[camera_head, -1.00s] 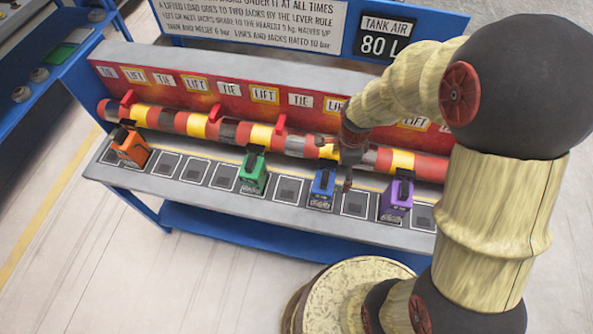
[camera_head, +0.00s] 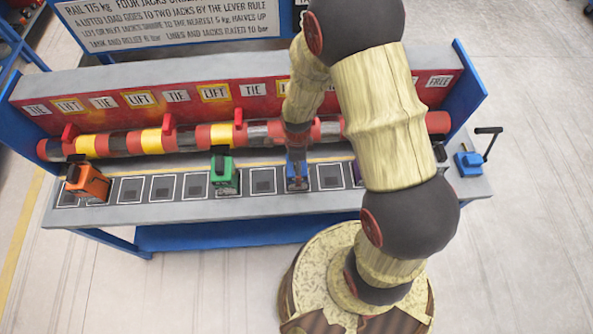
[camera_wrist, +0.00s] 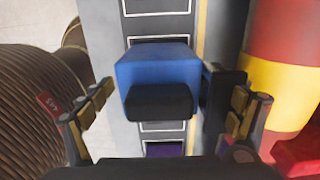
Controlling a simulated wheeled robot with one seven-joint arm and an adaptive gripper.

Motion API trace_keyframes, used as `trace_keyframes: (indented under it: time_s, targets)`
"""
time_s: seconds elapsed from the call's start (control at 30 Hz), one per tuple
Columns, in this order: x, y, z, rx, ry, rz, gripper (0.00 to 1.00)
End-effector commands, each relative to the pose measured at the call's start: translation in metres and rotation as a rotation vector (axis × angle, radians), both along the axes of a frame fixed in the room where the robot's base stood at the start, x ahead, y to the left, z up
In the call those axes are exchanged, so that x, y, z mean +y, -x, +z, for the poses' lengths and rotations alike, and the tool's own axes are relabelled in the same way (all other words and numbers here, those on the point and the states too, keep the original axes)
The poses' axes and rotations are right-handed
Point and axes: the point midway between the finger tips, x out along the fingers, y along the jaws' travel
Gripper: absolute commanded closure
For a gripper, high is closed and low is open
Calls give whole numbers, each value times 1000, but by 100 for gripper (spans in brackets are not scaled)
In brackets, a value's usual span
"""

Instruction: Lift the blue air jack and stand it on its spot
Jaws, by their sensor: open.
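The blue air jack (camera_head: 297,172) stands upright on one of the dark marked spots along the bench front. In the wrist view the blue jack (camera_wrist: 158,72) shows its blue top and black handle, between my open fingers. My gripper (camera_head: 296,152) is right above and around it in the head view, partly covering it. In the wrist view my gripper (camera_wrist: 168,112) is open, one finger on each side of the jack, with clear gaps visible. Other marked spots, such as the one (camera_head: 262,181) left of the jack, are empty.
A green jack (camera_head: 225,174) and an orange jack (camera_head: 88,183) stand to the left on the bench (camera_head: 200,212). The red and yellow rail (camera_head: 150,141) runs behind the spots. A blue lever pump (camera_head: 468,162) stands at the right end. My arm hides part of the right side.

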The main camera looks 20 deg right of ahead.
Motion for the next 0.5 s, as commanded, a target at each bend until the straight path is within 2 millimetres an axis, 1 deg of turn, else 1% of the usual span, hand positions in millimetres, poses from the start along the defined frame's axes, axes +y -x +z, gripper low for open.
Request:
trace_keyframes:
  time_s: [0.07,0.27,0.5]
  targets:
    - [0,0,-3,-1,0,0,11]
    - [0,0,-3,-1,0,1,11]
    - [0,0,-3,-1,0,1,24]
